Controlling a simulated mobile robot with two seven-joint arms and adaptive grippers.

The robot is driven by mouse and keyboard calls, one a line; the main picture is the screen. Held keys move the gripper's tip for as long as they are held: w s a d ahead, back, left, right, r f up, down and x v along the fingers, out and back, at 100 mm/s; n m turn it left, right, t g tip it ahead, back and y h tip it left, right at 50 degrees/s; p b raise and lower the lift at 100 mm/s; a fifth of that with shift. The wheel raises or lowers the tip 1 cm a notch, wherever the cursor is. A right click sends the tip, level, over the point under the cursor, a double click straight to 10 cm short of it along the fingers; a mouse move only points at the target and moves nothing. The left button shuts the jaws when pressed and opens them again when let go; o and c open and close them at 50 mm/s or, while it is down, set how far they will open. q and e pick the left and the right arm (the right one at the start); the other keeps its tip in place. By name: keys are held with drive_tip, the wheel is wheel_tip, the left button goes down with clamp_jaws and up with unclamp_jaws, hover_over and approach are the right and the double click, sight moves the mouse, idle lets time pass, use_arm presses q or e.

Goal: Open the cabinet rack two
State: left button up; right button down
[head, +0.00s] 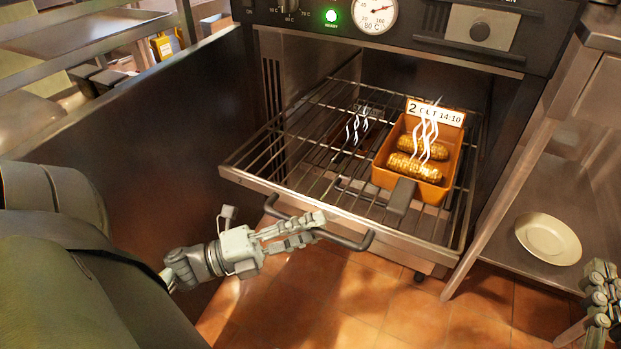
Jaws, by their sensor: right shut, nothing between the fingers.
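The cabinet rack (245,178) is a wire shelf with a metal front edge, and it sticks out of the cabinet's open front. A dark curved handle (352,243) hangs on its front. My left gripper (319,228) is at the left part of this handle, with its fingers overlapping the bar. I cannot tell whether the fingers close around it. My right gripper (598,290) is at the right edge of the view, partly cut off, shut and away from the rack.
An orange tray (379,177) with golden food and a label starting with "2" sits on the rack, steaming. A dark cabinet door (150,150) stands open on the left. A white plate (548,238) lies on a metal shelf at right. The tiled floor below is clear.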

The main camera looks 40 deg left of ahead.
use_arm(q)
drive_tip(key=v, duration=0.7)
drive_tip(key=shift+s+a, duration=0.15)
drive_tip(key=shift+s, duration=0.05)
idle(0.6)
